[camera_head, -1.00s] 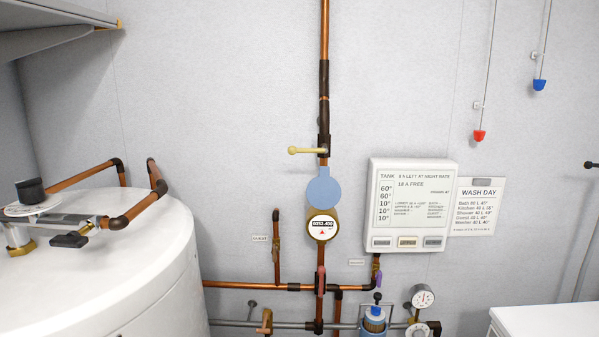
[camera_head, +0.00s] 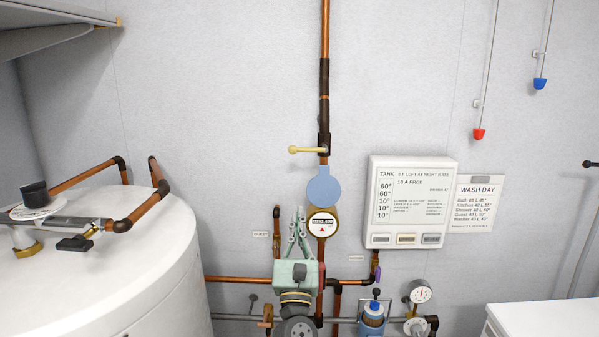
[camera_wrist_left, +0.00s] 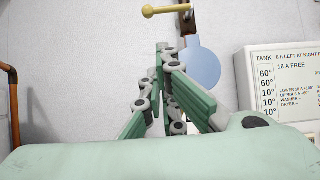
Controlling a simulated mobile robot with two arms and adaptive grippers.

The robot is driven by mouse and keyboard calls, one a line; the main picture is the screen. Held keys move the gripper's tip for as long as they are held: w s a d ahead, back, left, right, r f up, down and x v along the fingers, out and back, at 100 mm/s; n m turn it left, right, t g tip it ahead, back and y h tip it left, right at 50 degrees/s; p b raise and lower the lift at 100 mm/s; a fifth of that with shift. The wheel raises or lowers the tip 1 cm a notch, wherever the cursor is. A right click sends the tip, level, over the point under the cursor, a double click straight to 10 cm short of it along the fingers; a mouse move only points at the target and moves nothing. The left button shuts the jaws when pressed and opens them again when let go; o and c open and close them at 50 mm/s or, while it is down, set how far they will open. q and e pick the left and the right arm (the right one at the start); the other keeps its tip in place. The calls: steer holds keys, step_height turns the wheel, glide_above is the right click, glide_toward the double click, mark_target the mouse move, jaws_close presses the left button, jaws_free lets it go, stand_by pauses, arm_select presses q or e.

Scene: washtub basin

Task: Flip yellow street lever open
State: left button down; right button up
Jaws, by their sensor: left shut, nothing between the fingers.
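The yellow lever (camera_head: 305,150) sticks out to the left, roughly level, from a dark valve body (camera_head: 324,143) on the vertical copper pipe. It has a round knob at its left end. The lever also shows at the top of the left wrist view (camera_wrist_left: 166,10). My left gripper (camera_head: 297,216) is pale green, points up and is shut and empty. It is below the lever in the picture, beside the meter, and apart from the lever. My right gripper is not in view.
A blue disc (camera_head: 325,186) and a round meter (camera_head: 323,225) sit on the pipe under the lever. A white panel (camera_head: 410,203) is right of them. A white tank (camera_head: 110,265) fills the lower left. The wall left of the lever is clear.

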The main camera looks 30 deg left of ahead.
mark_target(308, 149)
arm_select(q)
steer(key=shift+w, duration=0.1)
steer(key=s+d+r+p+x, duration=0.1)
steer(key=p+x, duration=0.5)
steer(key=x, duration=0.6)
steer(key=shift+a+r+p, duration=0.2)
steer(key=shift+r+p, duration=0.1)
steer(key=shift+r, duration=0.5)
steer(key=shift+w, duration=0.2)
steer(key=shift+m, duration=0.3)
